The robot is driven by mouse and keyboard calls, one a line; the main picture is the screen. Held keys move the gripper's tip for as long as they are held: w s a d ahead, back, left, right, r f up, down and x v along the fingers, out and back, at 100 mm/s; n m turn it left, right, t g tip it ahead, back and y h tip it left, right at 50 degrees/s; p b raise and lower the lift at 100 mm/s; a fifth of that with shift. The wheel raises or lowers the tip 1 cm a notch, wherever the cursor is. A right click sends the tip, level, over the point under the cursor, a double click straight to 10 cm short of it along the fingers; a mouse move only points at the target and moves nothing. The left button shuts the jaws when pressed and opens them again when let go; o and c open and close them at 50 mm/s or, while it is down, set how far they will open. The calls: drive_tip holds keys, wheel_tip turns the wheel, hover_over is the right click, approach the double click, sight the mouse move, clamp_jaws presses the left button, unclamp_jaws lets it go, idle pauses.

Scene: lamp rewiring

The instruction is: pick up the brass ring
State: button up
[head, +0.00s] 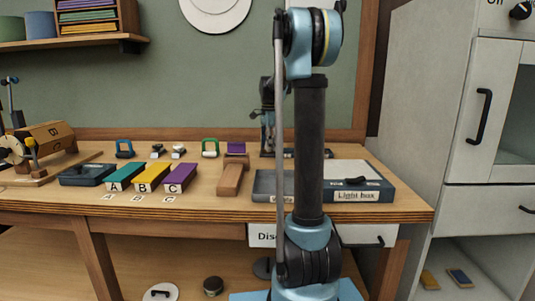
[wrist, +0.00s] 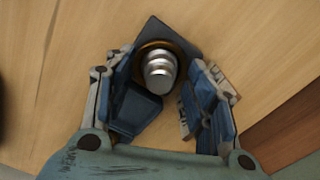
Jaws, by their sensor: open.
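The brass ring (wrist: 181,52) shows in the wrist view as a thin brown-gold band around a silver stepped, rounded piece (wrist: 160,68). The ring and silver piece sit over a dark square plate (wrist: 165,29) on the wooden surface. My gripper (wrist: 158,66) is open, with one blue finger to the left of the silver piece and one to its right. The near part of the ring is hidden behind the silver piece. I cannot tell whether the fingers touch the ring. I cannot make out the ring in the head view.
On the workbench (head: 215,207) stand teal, yellow and purple blocks (head: 152,178) labelled A, B, C, and a dark tray (head: 87,174). The box marked "Light box" (head: 360,195) lies at the right. A grey cabinet (head: 440,110) stands beyond the bench's right end.

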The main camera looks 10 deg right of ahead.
drive_tip(key=shift+f, duration=0.45)
drive_tip(key=c, duration=0.7)
drive_tip(key=shift+r, duration=0.15)
drive_tip(key=shift+c, duration=0.2)
wheel_tip(320, 180, up, 10)
drive_tip(key=shift+f, duration=0.1)
